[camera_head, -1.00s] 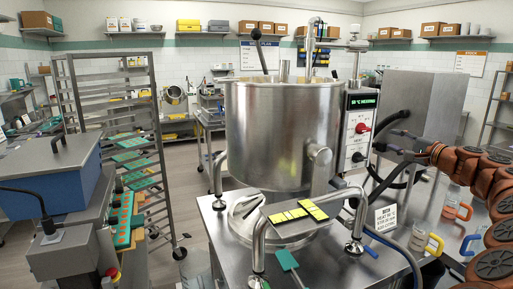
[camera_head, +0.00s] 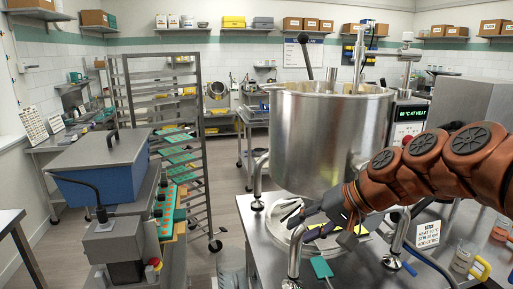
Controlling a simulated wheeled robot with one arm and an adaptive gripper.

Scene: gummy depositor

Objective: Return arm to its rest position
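My brown-orange arm reaches in from the right, across the front of the big steel kettle (camera_head: 325,140). My gripper (camera_head: 318,226) is low in front of the kettle, over the steel bench, at the dark plate with yellow labels (camera_head: 322,231). It covers part of that plate. I cannot tell whether it touches the plate or hangs above it. Its dark fingers are small and overlap the plate, so their opening is unclear. I see nothing held in it. The control box (camera_head: 409,113) beside the kettle reads "AT HEAT"; my arm hides its lower part.
The kettle's legs and rails stand close to my gripper. A teal spatula (camera_head: 321,268) lies at the bench front. A tray rack (camera_head: 205,150) and the blue-grey depositor (camera_head: 100,170) stand left.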

